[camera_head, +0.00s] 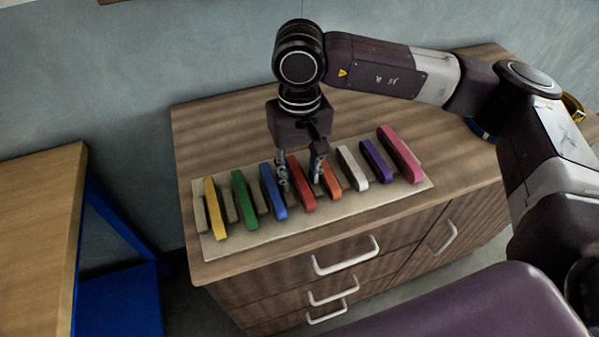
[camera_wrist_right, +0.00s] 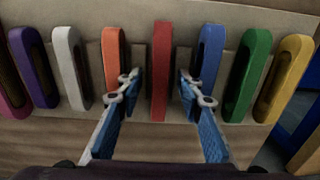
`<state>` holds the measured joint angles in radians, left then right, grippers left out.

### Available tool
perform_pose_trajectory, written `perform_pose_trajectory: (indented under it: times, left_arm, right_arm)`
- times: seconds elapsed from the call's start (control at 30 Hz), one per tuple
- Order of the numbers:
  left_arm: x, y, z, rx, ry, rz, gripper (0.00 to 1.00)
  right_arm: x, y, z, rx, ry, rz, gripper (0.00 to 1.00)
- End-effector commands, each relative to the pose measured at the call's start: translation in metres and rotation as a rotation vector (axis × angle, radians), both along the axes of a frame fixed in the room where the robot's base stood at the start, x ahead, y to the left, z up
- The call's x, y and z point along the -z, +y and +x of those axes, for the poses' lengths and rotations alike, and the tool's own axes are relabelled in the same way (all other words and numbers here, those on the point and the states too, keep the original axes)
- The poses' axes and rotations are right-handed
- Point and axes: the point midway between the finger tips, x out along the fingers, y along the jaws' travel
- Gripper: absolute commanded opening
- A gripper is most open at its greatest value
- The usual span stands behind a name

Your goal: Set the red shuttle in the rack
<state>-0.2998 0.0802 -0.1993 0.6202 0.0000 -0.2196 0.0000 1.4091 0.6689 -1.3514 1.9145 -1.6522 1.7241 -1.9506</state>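The red shuttle (camera_head: 300,184) stands in the row on the beige rack (camera_head: 222,247), between the blue and orange shuttles. It also shows upright at the centre of the right wrist view (camera_wrist_right: 161,75). My right gripper (camera_head: 300,173) is over the rack, with one finger on each side of the red shuttle. In the right wrist view the fingers (camera_wrist_right: 160,88) are apart, with visible gaps between them and the red shuttle. Whether the red shuttle is fully seated is not clear. My left gripper is not in view.
Close neighbours are the blue shuttle (camera_head: 273,192) and the orange shuttle (camera_head: 330,181). Yellow, green, white, purple and pink shuttles also stand on the rack. The rack lies on a wooden cabinet (camera_head: 210,135) against the wall. A wooden table (camera_head: 35,220) stands at left.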

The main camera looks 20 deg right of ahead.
Motion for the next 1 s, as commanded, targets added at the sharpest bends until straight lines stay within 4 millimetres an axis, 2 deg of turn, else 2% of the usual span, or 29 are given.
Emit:
perform_pose_trajectory:
  times: [0.17,0.6,0.8,1.0]
  left_arm:
    - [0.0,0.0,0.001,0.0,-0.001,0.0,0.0]
    - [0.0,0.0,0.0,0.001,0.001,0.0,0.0]
    - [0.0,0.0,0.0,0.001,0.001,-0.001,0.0]
    - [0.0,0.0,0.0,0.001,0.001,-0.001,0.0]
  right_arm:
    - [-0.012,0.0,0.001,0.001,-0.003,-0.001,0.34]
    - [-0.099,0.0,0.001,0.0,-0.003,0.001,0.34]
    - [-0.118,0.0,0.0,-0.001,0.0,0.0,0.34]
    - [-0.12,0.0,0.0,0.0,0.0,0.0,0.34]
